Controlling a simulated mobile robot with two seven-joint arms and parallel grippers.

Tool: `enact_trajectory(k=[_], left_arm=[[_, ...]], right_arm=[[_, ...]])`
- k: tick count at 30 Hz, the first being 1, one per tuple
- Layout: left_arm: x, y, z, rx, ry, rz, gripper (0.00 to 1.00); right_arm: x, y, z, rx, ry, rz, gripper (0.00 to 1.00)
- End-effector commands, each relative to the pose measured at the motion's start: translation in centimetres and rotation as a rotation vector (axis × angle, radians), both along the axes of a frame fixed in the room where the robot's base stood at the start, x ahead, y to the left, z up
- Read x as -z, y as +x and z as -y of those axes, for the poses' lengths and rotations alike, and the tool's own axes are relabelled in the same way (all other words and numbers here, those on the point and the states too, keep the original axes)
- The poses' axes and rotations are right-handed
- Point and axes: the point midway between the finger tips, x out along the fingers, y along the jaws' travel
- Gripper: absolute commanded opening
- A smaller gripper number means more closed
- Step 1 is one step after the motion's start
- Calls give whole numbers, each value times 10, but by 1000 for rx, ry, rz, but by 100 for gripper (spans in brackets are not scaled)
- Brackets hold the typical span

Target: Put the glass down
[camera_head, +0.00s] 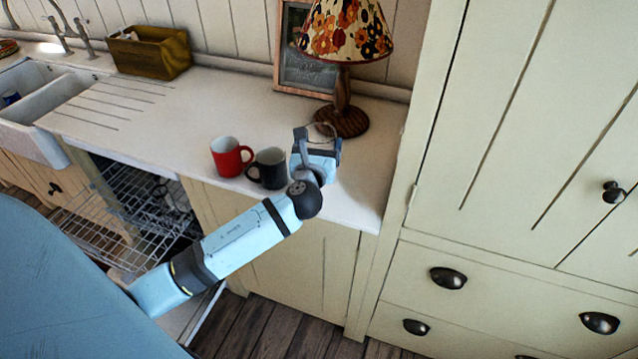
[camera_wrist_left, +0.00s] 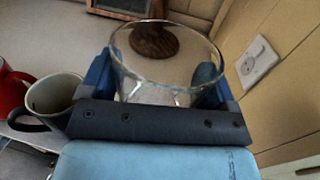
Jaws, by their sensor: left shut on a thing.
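A clear glass (camera_wrist_left: 165,75) is between the fingers of my left gripper (camera_head: 318,140), which is shut on it. In the head view only the rim of the glass (camera_head: 322,129) shows faintly; the gripper hides the rest. The gripper is over the right end of the white counter (camera_head: 225,98), right of the dark mug and in front of the lamp. I cannot tell whether the base of the glass touches the counter. My right gripper is not in view.
A dark mug (camera_head: 268,168) stands close left of the gripper, with a red mug (camera_head: 229,157) beside it. A lamp (camera_head: 343,110) stands behind. A tall cupboard (camera_head: 480,130) bounds the right side. An open dishwasher rack (camera_head: 130,205) is below left. The counter's middle is clear.

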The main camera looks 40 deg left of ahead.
Motion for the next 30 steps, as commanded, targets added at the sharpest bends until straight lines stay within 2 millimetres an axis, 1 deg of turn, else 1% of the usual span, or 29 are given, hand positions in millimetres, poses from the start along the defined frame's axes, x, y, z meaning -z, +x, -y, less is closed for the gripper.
enact_trajectory(k=[1, 3, 6, 9, 13, 19, 23, 30], left_arm=[[16, 0, 0, 0, 1, -3, 50], [34, 0, 0, 0, 1, -4, 50], [53, 0, 0, 0, 1, -2, 50], [64, 0, 0, 0, -1, 1, 50], [74, 0, 0, 0, 0, 1, 50], [104, 0, 0, 0, 1, 0, 50], [112, 0, 0, 1, 1, 2, 50], [112, 0, 0, 1, 0, 2, 50]], right_arm=[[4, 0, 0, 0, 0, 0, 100], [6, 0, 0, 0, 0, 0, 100], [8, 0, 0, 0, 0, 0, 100], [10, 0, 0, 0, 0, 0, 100], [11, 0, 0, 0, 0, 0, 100], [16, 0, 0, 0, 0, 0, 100], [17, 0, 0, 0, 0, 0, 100], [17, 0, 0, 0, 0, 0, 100]])
